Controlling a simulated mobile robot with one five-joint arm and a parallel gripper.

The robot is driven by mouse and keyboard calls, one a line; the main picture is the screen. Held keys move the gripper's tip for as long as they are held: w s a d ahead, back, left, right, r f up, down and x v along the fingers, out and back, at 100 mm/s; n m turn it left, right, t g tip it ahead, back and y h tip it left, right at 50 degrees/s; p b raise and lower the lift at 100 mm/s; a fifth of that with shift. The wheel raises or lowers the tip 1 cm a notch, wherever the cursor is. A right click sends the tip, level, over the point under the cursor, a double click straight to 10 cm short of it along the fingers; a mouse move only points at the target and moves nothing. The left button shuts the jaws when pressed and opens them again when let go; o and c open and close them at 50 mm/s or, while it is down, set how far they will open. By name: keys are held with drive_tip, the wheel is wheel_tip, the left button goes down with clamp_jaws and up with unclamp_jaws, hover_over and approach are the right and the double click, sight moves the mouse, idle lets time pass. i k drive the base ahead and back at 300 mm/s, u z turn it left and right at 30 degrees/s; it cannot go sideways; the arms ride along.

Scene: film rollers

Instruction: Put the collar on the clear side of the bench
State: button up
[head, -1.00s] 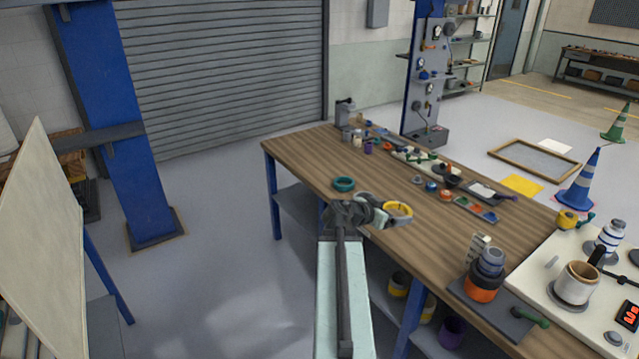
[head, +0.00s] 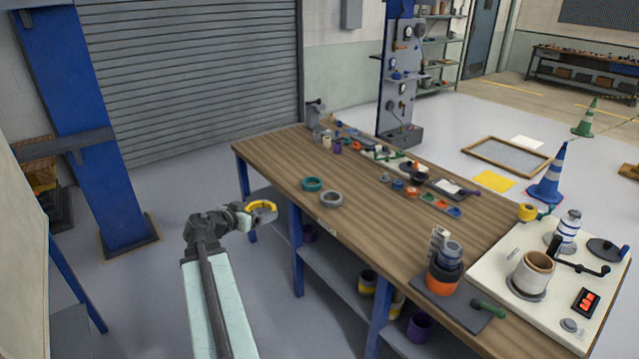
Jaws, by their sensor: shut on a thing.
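A yellow ring-shaped collar (head: 263,207) is in my gripper (head: 247,214), which is shut on its near left side. The gripper and collar show in front of the bench's left long edge, with the lower shelf and floor behind them in the picture. The wooden bench (head: 350,215) is bare over much of its left and near strip. The fingertips are small and partly hidden by the collar.
Small parts and trays (head: 435,202) line the bench's right side. A dark plate (head: 452,303) with a stacked orange and grey piece stands nearer, beside a white panel (head: 500,265) with a cup. A blue column (head: 85,120) stands left; the floor between is open.

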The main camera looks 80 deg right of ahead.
sight(387, 242)
drive_tip(key=z, duration=0.05)
drive_tip(key=k, duration=0.95)
drive_tip(key=z, duration=0.3)
